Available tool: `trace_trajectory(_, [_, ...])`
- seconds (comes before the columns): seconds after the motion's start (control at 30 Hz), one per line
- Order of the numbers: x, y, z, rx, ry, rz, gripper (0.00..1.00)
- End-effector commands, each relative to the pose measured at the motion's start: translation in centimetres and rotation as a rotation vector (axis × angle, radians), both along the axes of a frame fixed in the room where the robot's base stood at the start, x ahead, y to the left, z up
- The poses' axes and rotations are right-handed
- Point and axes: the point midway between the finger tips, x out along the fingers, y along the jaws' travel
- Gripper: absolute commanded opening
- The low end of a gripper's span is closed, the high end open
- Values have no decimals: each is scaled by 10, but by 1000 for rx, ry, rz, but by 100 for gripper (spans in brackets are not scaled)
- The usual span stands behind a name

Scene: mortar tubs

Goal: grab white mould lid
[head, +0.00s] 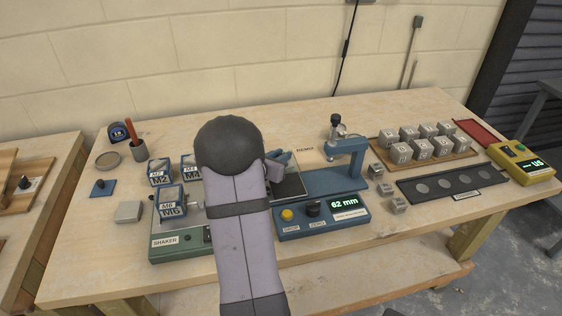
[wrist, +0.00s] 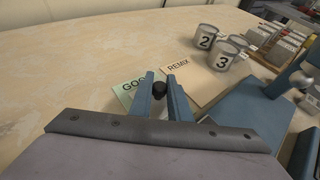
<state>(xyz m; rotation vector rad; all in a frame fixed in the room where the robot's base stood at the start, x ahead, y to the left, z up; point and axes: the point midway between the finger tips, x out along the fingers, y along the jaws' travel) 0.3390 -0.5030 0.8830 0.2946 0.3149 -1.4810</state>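My gripper (wrist: 160,76) shows two blue fingers in the wrist view, with a black knob (wrist: 159,88) between their tips. The knob fills most of the gap, but I cannot tell whether the fingers press on it. No white lid surface shows clearly under the knob. A blue lid (head: 102,187) with a dark knob lies at the left of the bench. A pale grey block (head: 129,211) lies in front of it.
Boxes marked M2 (head: 160,174), M4 and M6 stand by the green shaker (head: 180,246). A blue device (head: 345,175) reads 62 mm. The GO card (wrist: 132,90), the REMIX card (wrist: 186,77) and numbered tins (wrist: 222,60) lie ahead. Cubes fill a wooden tray (head: 440,158) at right.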

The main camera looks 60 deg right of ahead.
Motion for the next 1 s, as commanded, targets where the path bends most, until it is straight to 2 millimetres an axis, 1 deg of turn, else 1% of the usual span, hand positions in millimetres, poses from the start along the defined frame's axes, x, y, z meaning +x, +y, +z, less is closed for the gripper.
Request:
trace_trajectory(0.3, [0,0,0,1,0,0,0])
trace_trajectory(0.47, [0,0,9,-2,-1,0,0])
trace_trajectory(0.57, [0,0,22,-3,-3,0,0])
trace_trajectory(0.8, [0,0,63,-4,-5,-1,0])
trace_trajectory(1.0, [0,0,90,-2,-2,-1,0])
